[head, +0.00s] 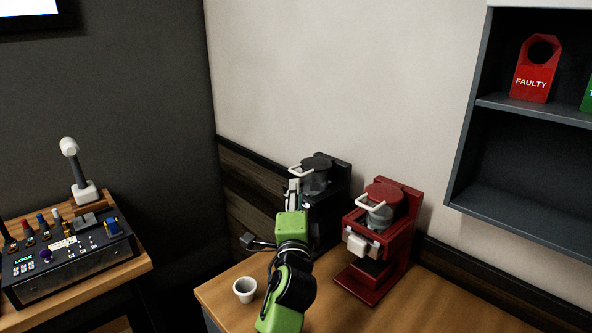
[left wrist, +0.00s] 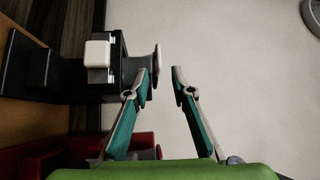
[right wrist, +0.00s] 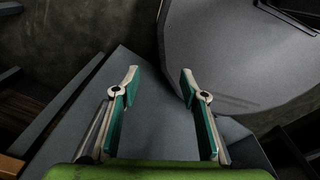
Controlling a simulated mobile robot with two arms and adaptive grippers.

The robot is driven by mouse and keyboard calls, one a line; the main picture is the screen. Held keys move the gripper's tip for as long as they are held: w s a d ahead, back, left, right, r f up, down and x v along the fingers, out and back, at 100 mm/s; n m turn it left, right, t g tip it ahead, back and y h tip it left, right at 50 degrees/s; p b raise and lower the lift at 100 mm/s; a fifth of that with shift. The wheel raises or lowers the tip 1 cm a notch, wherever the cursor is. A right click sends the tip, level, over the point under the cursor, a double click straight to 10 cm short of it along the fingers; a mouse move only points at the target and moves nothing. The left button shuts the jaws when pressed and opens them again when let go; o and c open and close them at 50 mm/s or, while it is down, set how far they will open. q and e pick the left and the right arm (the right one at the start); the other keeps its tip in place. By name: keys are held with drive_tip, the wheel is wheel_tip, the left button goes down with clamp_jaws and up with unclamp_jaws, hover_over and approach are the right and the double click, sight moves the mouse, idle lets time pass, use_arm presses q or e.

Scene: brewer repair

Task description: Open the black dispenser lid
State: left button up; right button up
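The black dispenser (head: 328,222) stands at the back of the wooden counter. Its dark round lid (head: 316,163) lies flat on top, with a pale handle (head: 297,171) sticking out to the left. My left gripper (head: 293,187) is in front of the dispenser, just below the handle, and hides part of its front. In the left wrist view the dispenser (left wrist: 45,75) lies sideways, and the handle (left wrist: 157,60) shows by the left fingertip. My right gripper (right wrist: 160,75) is open and empty, away from the dispenser.
A red dispenser (head: 380,240) stands close on the right. A white cup (head: 244,289) is on the counter left of my left arm. A dark shelf (head: 530,108) with a red FAULTY tag (head: 536,68) hangs at right. A control box (head: 68,262) is at left.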

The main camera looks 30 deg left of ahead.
sight(296, 174)
use_arm(q)
drive_tip(key=p+x, duration=0.1)
drive_tip(key=x, duration=0.7)
drive_tip(key=shift+w+a+p, duration=0.3)
drive_tip(key=shift+w, duration=0.25)
drive_tip(key=shift+w+a, duration=0.1)
drive_tip(key=shift+w, duration=0.05)
clamp_jaws()
use_arm(e)
drive_tip(key=shift+w+a+r, duration=0.2)
drive_tip(key=shift+w+r, duration=0.1)
drive_tip(key=shift+r, duration=0.25)
drive_tip(key=shift+w+a+r, duration=0.15)
drive_tip(key=shift+w+r, duration=0.15)
drive_tip(key=shift+r, duration=0.25)
